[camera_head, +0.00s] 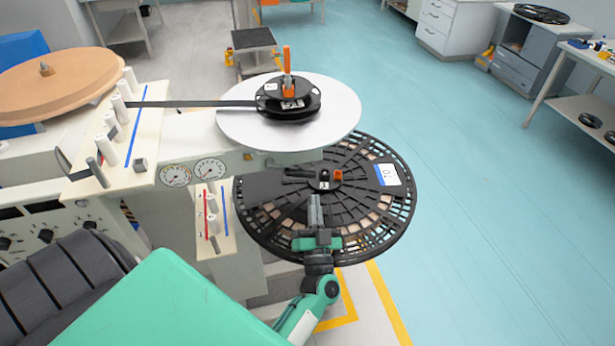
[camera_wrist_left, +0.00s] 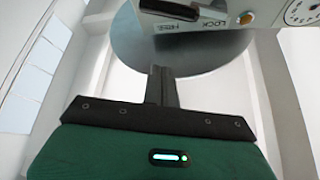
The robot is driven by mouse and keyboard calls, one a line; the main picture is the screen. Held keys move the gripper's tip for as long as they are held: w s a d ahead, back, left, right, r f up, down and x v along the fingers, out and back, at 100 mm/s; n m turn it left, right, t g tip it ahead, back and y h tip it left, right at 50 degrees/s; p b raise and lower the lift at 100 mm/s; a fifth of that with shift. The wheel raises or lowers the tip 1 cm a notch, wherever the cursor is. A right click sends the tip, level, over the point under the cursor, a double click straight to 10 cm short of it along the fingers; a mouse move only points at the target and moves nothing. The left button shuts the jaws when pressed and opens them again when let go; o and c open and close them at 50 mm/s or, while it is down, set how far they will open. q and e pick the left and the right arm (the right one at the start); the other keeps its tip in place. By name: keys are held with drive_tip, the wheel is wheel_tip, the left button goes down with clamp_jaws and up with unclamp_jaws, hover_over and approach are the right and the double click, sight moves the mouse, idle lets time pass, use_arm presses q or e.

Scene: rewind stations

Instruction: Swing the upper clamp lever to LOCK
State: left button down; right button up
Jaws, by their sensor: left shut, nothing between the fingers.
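On the upper station, an orange lever (camera_head: 287,62) stands upright on the black hub (camera_head: 290,98) above the white platter (camera_head: 345,110). In the left wrist view, a dark lever-like bar (camera_wrist_left: 170,10) lies beside a plate marked LOCK (camera_wrist_left: 205,22); I cannot tell which of these is the upper clamp lever. My left gripper (camera_head: 315,205) is in front of the lower black reel in the head view, below the white platter. Its fingers (camera_wrist_left: 161,85) are shut and empty, pointing at the platter's underside, apart from the plate. My right gripper is out of view.
The lower reel (camera_head: 400,215) with its hub (camera_head: 322,181) lies below the platter. A dark tape (camera_head: 190,104) runs from the upper hub to the guide posts (camera_head: 125,100). Gauges (camera_head: 210,170) face front. The blue floor (camera_head: 480,190) to the right is clear.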

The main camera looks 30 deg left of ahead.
use_arm(q)
wheel_tip(320, 180, up, 6)
drive_tip(key=f+p, duration=0.1)
drive_tip(key=p, duration=0.3)
hover_over(309, 173)
drive_tip(key=s+d, duration=0.2)
drive_tip(key=shift+a+f+p, duration=0.15)
drive_tip(key=shift+a+f, duration=0.05)
drive_tip(key=shift+f, duration=0.4)
drive_tip(key=shift+a+f+p, duration=0.15)
drive_tip(key=shift+a+f, duration=0.05)
drive_tip(key=shift+f, duration=0.4)
drive_tip(key=shift+s+a+f, duration=0.15)
drive_tip(key=shift+a+f, duration=0.1)
drive_tip(key=shift+f, duration=0.5)
drive_tip(key=shift+f, duration=0.1)
